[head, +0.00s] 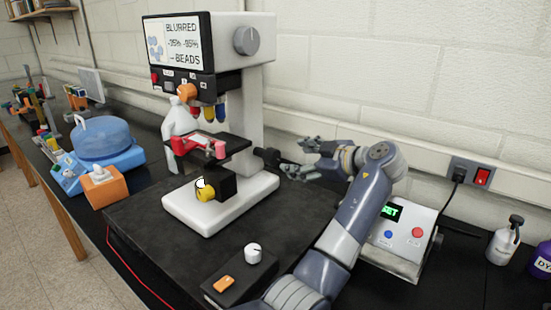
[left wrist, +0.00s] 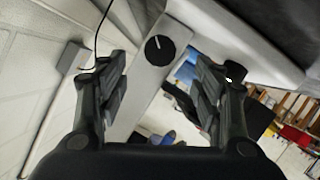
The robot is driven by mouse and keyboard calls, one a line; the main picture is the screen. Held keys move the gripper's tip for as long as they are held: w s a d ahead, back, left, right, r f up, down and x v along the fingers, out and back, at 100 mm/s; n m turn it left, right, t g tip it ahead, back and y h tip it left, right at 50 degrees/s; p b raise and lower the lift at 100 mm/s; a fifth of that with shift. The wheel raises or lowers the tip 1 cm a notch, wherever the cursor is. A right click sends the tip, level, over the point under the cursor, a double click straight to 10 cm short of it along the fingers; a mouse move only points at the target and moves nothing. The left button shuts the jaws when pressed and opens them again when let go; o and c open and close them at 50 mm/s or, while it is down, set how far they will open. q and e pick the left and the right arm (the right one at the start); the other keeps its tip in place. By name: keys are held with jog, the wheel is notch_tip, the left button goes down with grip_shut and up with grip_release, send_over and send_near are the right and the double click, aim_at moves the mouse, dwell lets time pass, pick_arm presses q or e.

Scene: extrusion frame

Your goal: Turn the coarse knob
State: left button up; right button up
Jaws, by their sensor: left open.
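A white microscope (head: 262,110) stands on a dark mat. A black knob (head: 268,157) sticks out from the right side of its column, low down. In the left wrist view a round black knob with a white line (left wrist: 160,50) sits on a white upright, ahead of and between the fingers. I take this to be the coarse knob; no label shows. My left gripper (head: 294,158) is open and empty, just right of the black knob. The fingers (left wrist: 158,88) are apart from it on both sides. My right gripper is not in view.
A grey knob (head: 247,40) is on the microscope head and a yellow knob (head: 205,191) is low at the front. A control box (head: 402,232) stands right of my arm. A small black box with a white knob (head: 238,278) lies in front. The wall (head: 370,60) is close behind.

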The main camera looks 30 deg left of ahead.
aim_at(276, 158)
pick_arm(q)
jog(key=shift+n+t, duration=0.6)
jog(key=shift+n, duration=0.1)
jog(key=p+x, duration=0.1)
jog(key=x, duration=0.2)
jog(key=p+x, duration=0.1)
jog(key=x, duration=0.2)
jog(key=p+x, duration=0.1)
jog(key=x, duration=0.3)
jog(key=shift+s+f, duration=0.15)
jog(key=shift+s, duration=0.25)
jog(key=shift+w+a+f, duration=0.2)
jog(key=shift+a+f, duration=0.05)
jog(key=shift+a, duration=0.25)
jog(key=c, duration=1.1)
